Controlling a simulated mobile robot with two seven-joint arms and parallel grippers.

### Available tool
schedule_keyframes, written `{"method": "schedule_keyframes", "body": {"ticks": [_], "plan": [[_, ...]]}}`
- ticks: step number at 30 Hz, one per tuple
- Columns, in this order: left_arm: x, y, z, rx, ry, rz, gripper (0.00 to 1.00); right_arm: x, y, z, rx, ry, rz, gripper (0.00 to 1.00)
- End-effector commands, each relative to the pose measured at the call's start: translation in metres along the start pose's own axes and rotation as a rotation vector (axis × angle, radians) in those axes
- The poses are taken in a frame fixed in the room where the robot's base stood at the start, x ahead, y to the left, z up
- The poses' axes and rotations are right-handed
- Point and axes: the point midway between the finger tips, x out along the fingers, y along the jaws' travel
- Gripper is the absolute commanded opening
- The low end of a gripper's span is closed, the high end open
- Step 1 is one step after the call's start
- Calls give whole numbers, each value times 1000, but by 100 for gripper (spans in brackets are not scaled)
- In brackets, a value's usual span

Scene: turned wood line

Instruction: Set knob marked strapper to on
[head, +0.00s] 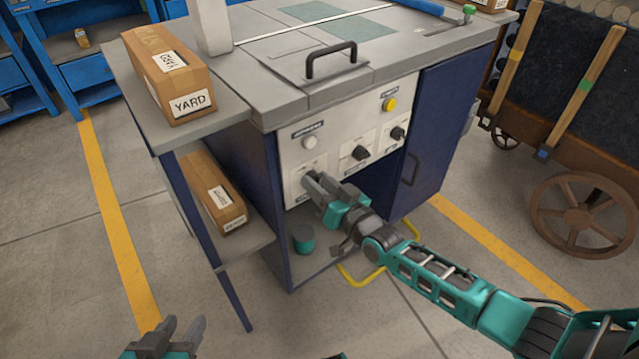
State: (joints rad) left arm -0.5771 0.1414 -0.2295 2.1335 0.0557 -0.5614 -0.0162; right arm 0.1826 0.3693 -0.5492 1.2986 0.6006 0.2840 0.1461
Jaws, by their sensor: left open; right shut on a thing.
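The control panel (331,142) is a pale plate on the front of a blue machine cabinet. Two black knobs (361,153) and (398,133) show at its middle and right. My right gripper (313,184) is at the panel's lower left and shut on a knob there, which the fingers mostly hide. The small panel labels are too blurred to read, so I cannot tell which knob is marked strapper or how the held one is turned. My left gripper (183,331) is open and empty, low in the view, over the floor and away from the panel.
Above the knobs are a white button (310,142) and a yellow button (390,104). A YARD carton (168,76) stands on the side shelf, another carton (211,192) below. A cart (570,110) stands at right.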

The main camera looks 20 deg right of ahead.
Motion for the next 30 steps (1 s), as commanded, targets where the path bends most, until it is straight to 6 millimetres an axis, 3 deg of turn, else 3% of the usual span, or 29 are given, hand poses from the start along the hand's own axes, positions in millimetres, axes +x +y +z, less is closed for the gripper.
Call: {"method": "schedule_keyframes", "body": {"ticks": [5, 6, 14, 23, 30], "plan": [[0, 0, 0, 0, 1, 0, 43, -1, 0, 2, 4, -4, 1, 7], [0, 0, 0, 0, 1, 0, 43, -1, 0, 2, 4, -4, 1, 38], [0, 0, -1, 0, 3, 0, 43, 0, 0, 1, 2, -2, 1, 63], [-1, 0, -3, 0, 4, 0, 43, -4, 0, 0, 1, -1, 1, 63], [-8, 0, -14, 1, 14, -5, 43, -40, 0, -1, 2, -6, 2, 63]]}}
